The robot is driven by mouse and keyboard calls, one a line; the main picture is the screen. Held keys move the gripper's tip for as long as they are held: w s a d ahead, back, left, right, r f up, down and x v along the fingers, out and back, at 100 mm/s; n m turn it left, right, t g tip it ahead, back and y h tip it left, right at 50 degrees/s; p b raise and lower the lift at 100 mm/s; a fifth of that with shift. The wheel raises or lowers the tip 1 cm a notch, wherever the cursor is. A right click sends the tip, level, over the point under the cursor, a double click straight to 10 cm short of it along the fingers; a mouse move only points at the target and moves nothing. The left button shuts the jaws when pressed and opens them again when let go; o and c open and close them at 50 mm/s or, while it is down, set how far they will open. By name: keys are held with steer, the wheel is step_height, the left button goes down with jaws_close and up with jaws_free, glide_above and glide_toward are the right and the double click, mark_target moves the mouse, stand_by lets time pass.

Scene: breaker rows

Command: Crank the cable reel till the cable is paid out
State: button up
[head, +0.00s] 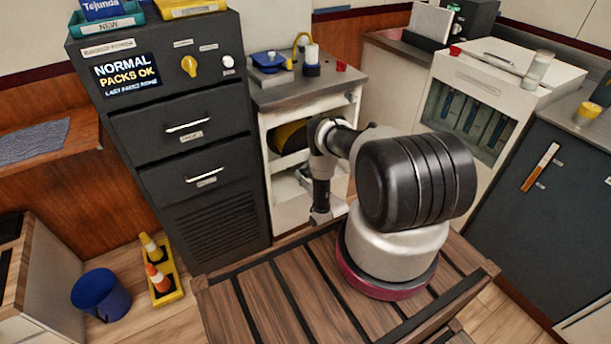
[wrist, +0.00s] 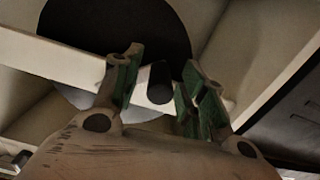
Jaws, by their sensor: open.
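The cable reel, a yellow and black drum (head: 290,136), sits inside the open white cabinet under the grey counter. My arm partly hides it in the head view. In the wrist view a dark disc (wrist: 150,22) shows with a pale bar (wrist: 62,62) across it. A short dark round handle (wrist: 160,84) stands out near the bar's end. My gripper (wrist: 162,66) is open, its green-padded fingers on either side of the handle. Gaps show on both sides; I cannot tell the depth between handle and fingertips. In the head view, the gripper's fingers are not clear.
The white cabinet (head: 264,150) frames the reel closely. A dark drawer unit (head: 225,225) stands at its left, with a lit sign (head: 127,75). A wooden slatted platform (head: 285,300) lies in front. A blue bin (head: 101,293) and small cones on a yellow tray (head: 168,290) stand on the floor.

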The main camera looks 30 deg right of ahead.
steer(key=shift+c, duration=0.2)
jaws_close()
